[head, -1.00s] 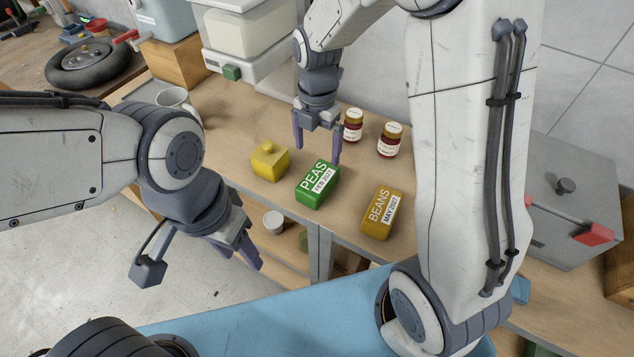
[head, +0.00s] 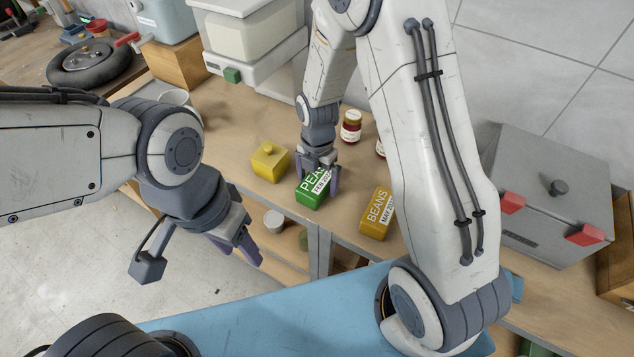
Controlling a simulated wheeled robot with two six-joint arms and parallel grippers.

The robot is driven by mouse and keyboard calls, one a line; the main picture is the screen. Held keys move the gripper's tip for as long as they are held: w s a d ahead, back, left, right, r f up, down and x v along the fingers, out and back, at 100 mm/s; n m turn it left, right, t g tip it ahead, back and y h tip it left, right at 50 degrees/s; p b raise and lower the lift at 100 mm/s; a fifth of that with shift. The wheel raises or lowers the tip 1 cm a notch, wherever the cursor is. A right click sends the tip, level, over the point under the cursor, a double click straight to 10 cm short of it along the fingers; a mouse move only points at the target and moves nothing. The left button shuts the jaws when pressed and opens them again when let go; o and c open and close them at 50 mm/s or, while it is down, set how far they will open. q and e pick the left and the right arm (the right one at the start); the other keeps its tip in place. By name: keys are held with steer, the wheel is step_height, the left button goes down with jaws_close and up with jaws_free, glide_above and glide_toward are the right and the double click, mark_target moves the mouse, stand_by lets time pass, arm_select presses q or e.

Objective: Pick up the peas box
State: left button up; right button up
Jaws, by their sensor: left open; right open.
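The green peas box (head: 310,196) lies on the wooden worktop, its label partly covered by my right gripper. My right gripper (head: 317,181) points down over the box, open, with one finger at its left side and one at its right. I cannot tell whether the fingers touch the box. My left gripper (head: 238,250) is open and empty, in front of the worktop's edge at the left, away from the box.
An orange beans box (head: 375,214) stands right of the peas box, and a yellow lidded container (head: 269,162) left of it. A jar (head: 351,127) stands behind; another is mostly hidden by my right arm. A grey metal box (head: 553,195) is at the right.

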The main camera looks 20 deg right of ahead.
steer(key=c, duration=1.5)
steer(key=shift+r, duration=0.1)
jaws_close()
